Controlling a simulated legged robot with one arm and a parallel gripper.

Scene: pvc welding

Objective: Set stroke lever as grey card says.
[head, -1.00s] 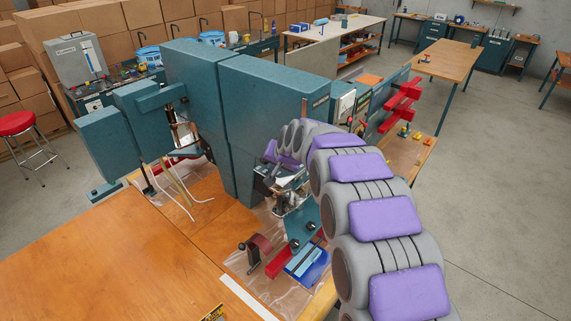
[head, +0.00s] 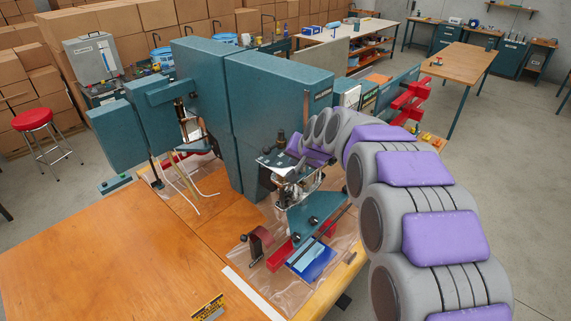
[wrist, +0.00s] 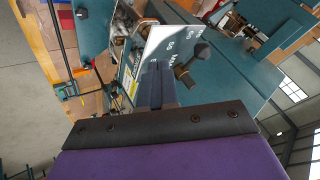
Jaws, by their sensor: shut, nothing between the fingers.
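My arm's end reaches the plate from the right, and my fingertips are hard to make out there. I cannot tell which card is the grey one.
The tall teal machine (head: 278,88) stands behind the plate. A pale card (head: 350,97) is on its right side, near red brackets (head: 410,102). The bench's left part is clear.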

